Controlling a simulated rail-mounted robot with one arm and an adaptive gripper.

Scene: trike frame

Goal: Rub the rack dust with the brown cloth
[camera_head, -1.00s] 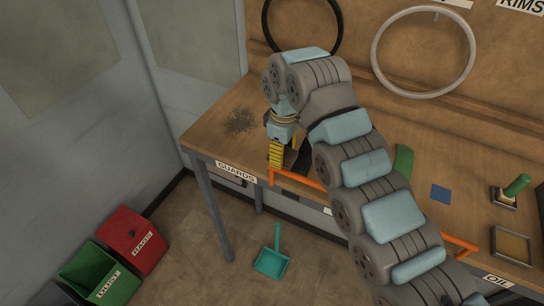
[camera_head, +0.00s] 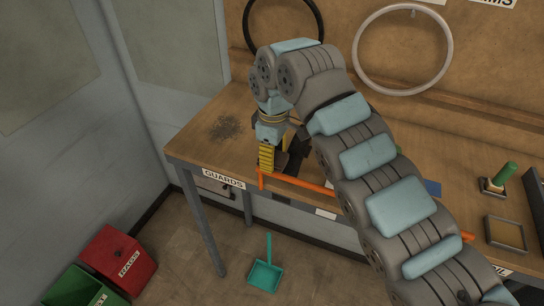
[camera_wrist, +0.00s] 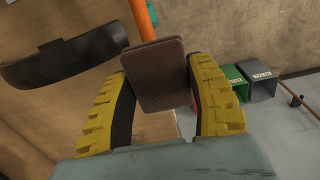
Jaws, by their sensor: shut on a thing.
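The brown cloth (camera_wrist: 160,75) shows in the wrist view as a flat, stiff-looking brown rectangle between the two yellow fingers of my gripper (camera_wrist: 165,95). My gripper is shut on it. In the head view my gripper (camera_head: 267,158) is at the front edge of the workbench, by the left end of an orange bar (camera_head: 300,183). I cannot make out the cloth there.
A dark curved guard (camera_wrist: 70,52) lies on the bench (camera_head: 195,135) in the wrist view. A red bin (camera_head: 122,262) and a green bin (camera_head: 75,290) stand on the floor at left. A teal dustpan (camera_head: 264,275) lies below the bench. A frame and green-handled tool (camera_head: 500,178) are at right.

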